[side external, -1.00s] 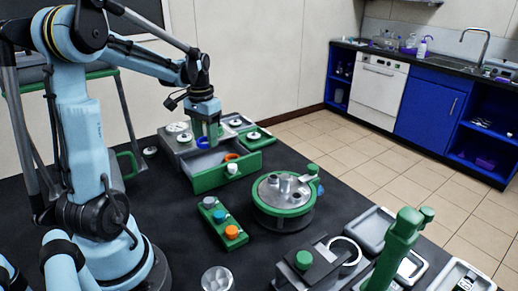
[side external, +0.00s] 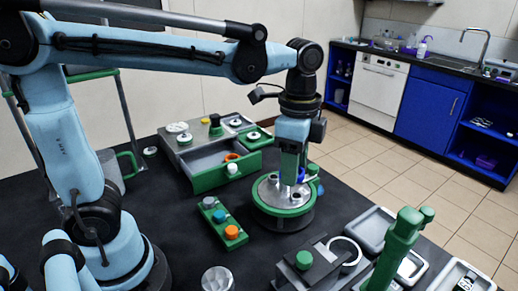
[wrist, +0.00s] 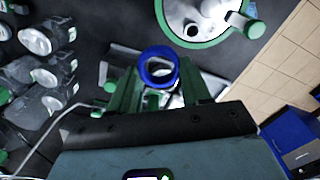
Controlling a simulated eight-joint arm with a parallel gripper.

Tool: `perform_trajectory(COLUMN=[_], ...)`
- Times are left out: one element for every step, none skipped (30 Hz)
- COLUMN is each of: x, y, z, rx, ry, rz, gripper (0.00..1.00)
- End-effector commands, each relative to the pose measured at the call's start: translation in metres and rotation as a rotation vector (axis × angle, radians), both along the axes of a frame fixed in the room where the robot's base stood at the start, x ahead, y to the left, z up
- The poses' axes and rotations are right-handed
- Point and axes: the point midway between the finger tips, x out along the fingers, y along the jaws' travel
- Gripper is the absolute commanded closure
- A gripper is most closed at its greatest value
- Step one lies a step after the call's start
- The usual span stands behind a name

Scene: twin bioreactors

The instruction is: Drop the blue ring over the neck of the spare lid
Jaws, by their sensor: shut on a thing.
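The blue ring (wrist: 147,66) is held between the two green fingers of my gripper (wrist: 159,84) in the wrist view. In the side view my gripper (side external: 293,180) points down over a round metal lid with a green rim (side external: 268,197), which looks like the spare lid. A bit of the blue ring (side external: 301,174) shows at the fingertips. In the wrist view the lid (wrist: 180,17) is at the top, ahead of the ring, with a grey neck (wrist: 213,9) and a dark hole. The ring is apart from that neck there. My gripper hides part of the lid in the side view.
An open drawer (side external: 208,181) with an orange ring stands behind left. A green rack with coloured caps (side external: 221,221) is left of the lid. A black block with a green knob (side external: 306,262) and grey trays (side external: 373,229) are in front and right.

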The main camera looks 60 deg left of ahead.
Motion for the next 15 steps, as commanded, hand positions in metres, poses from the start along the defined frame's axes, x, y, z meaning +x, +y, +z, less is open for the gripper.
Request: perform_trajectory(x=[-0.004,-0.006,-0.008,-0.009,-0.010,-0.010,-0.010,-0.009,-0.006,-0.004,-0.001,0.003,0.006,0.010,0.014], y=[-0.010,-0.015,-0.019,-0.022,-0.024,-0.025,-0.025,-0.023,-0.019,-0.015,-0.010,-0.003,0.002,0.008,0.016], z=[0.002,0.003,0.004,0.004,0.004,0.004,0.003,0.002,-0.001,-0.003,-0.007,-0.011,-0.016,-0.019,-0.024], rx=[0.000,0.000,0.000,0.000,0.000,0.000,0.000,0.000,0.000,0.000,0.000,0.000,0.000,0.000,0.000], ry=[0.000,0.000,0.000,0.000,0.000,0.000,0.000,0.000,0.000,0.000,0.000,0.000,0.000,0.000,0.000], rz=[-0.046,-0.067,-0.091,-0.104,-0.115,-0.126,-0.131,-0.133,-0.133,-0.132,-0.131,-0.130,-0.128,-0.129,-0.127], gripper=[0.80,0.80,0.80,0.80,0.80,0.80,0.80,0.80,0.80,0.80,0.80,0.80,0.80,0.80,0.80])
